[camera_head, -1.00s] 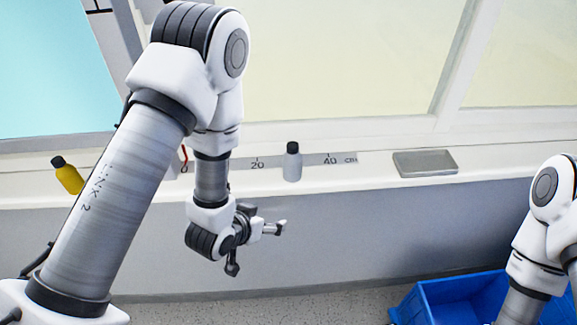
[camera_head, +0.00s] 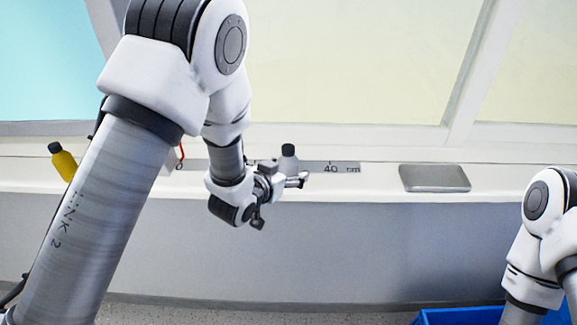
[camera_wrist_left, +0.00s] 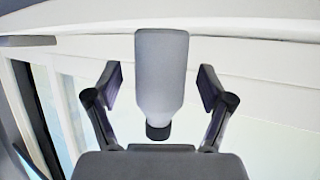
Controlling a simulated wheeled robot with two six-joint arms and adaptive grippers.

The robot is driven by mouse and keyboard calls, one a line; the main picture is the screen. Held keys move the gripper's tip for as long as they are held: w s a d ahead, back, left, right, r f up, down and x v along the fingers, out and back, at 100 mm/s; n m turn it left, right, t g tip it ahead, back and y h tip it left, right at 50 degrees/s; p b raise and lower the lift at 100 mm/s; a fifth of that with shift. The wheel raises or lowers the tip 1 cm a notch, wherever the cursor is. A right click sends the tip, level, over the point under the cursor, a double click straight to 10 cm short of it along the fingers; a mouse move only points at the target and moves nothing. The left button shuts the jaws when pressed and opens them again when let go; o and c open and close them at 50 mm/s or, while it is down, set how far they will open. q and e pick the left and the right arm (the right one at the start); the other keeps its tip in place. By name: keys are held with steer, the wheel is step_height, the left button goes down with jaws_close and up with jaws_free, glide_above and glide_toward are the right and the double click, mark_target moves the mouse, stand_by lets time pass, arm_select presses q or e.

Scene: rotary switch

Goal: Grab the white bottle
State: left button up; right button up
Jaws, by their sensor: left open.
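The white bottle (camera_head: 289,153) with a dark cap stands on the white ledge, its lower part hidden behind my left gripper (camera_head: 281,196). In the left wrist view the bottle (camera_wrist_left: 160,70) appears upside down, cap toward the palm side of the picture. It lies between the two spread fingers of my left gripper (camera_wrist_left: 161,88), with a visible gap on each side. The left gripper is open and empty. My right arm shows at the right edge, but its gripper is out of view.
A ruler strip (camera_head: 335,167) lies on the ledge by the bottle. A grey tray (camera_head: 435,178) sits to the right. A yellow bottle (camera_head: 63,163) leans at the far left. A blue crate (camera_head: 455,317) is at the floor, bottom right.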

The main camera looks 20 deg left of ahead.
arm_select(q)
steer(key=shift+w+f, duration=0.2)
steer(key=shift+w, duration=0.3)
steer(key=shift+d, duration=0.1)
steer(key=c, duration=1.3)
steer(key=shift+r, duration=0.1)
